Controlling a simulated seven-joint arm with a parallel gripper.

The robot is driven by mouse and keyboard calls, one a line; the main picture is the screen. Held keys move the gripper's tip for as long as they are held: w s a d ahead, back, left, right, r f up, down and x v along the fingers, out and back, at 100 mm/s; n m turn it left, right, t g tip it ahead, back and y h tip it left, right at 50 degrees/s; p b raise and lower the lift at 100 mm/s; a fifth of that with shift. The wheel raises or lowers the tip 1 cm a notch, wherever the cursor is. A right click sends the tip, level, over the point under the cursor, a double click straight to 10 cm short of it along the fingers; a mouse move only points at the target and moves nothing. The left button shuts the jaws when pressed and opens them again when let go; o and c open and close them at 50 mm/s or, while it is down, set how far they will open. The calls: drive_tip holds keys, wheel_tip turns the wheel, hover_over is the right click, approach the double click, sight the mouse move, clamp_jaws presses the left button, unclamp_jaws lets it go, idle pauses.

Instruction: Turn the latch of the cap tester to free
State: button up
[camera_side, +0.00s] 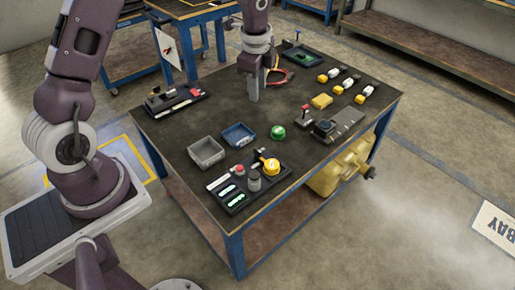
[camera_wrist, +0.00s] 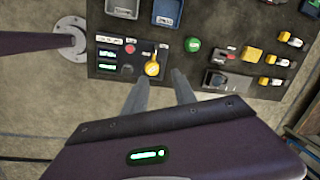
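A dark panel (camera_side: 237,205) lies at the near edge of the table and looks like the cap tester. It carries a yellow round part (camera_side: 272,166) with a lever-like tab, a red button (camera_side: 239,169), a grey knob (camera_side: 254,183) and lit green displays. In the wrist view the panel (camera_wrist: 138,72) is at upper left, and the yellow part (camera_wrist: 152,68) has a narrow tab pointing up. I cannot tell which part is the latch. My gripper (camera_side: 253,98) is above the table, away from the panel; its fingers (camera_wrist: 160,76) are apart and empty.
A grey tray (camera_side: 206,152) and a blue tray (camera_side: 238,135) stand behind the panel. A green round piece (camera_side: 278,132), a grey device (camera_side: 345,124), a yellow block (camera_side: 321,101) and several yellow-and-white pieces lie to the right. A black tool rack (camera_side: 178,102) is at the left edge.

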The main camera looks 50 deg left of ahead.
sight(257, 150)
drive_tip(key=a+f+m, duration=0.1)
drive_tip(key=f, duration=0.8)
drive_tip(key=w+a+f+m+g+h, duration=0.1)
drive_tip(key=f+m, duration=0.1)
drive_tip(key=f, duration=0.7)
drive_tip(key=w+f+m, duration=0.1)
drive_tip(key=f, duration=0.9)
drive_tip(key=shift+w+a+m+g, duration=0.25)
drive_tip(key=shift+a+m+g, duration=0.05)
drive_tip(key=shift+a+m, duration=0.1)
drive_tip(key=shift+c, duration=0.2)
clamp_jaws()
